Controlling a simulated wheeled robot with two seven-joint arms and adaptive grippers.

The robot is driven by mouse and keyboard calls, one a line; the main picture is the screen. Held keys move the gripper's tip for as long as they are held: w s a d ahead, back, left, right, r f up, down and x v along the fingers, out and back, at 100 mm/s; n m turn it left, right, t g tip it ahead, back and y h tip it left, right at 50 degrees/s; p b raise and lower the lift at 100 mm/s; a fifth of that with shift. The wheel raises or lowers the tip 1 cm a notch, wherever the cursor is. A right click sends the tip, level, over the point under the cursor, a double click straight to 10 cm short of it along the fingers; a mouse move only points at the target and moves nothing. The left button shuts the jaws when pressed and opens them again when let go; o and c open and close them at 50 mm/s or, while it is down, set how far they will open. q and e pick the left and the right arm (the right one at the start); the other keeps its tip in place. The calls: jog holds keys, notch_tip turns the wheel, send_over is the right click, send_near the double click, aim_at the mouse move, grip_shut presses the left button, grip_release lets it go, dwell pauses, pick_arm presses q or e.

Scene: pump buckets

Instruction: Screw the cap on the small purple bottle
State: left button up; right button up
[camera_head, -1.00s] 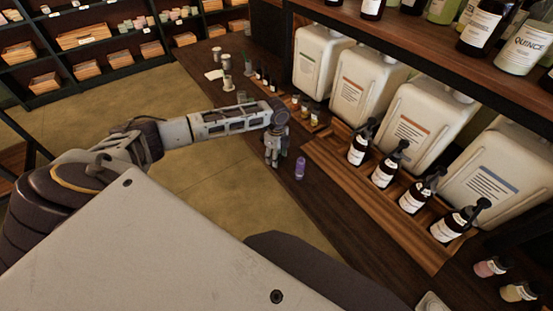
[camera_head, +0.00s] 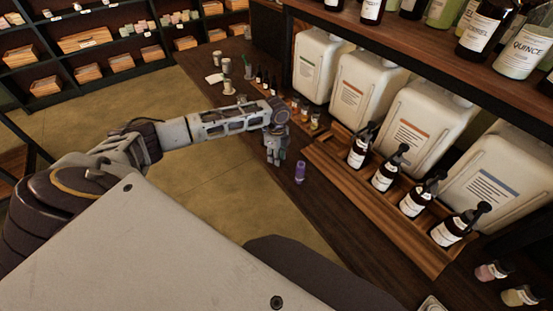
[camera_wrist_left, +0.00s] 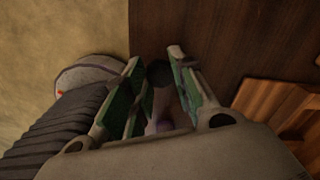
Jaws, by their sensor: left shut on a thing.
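The small purple bottle (camera_head: 300,172) stands upright on the dark wooden counter near its front edge in the head view. My left gripper (camera_head: 273,162) points down just left of the bottle, with a gap between them. In the left wrist view its two green-padded fingers (camera_wrist_left: 159,76) are closed around a small dark round thing (camera_wrist_left: 160,73), which looks like the cap. A pale, faintly purple shape lies in shadow between the fingers; I cannot tell what it is. The held thing is too small to make out in the head view. My right gripper is out of view.
A wooden tray (camera_head: 399,232) with dark pump bottles (camera_head: 385,171) stands right of the purple bottle. Large white canisters (camera_head: 365,88) stand behind it. Small jars and bottles stand farther along the counter (camera_head: 327,225). The counter around the purple bottle is clear.

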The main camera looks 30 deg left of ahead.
pick_arm(q)
notch_tip(320, 180, up, 8)
jog(key=shift+r, duration=0.1)
dwell(0.4)
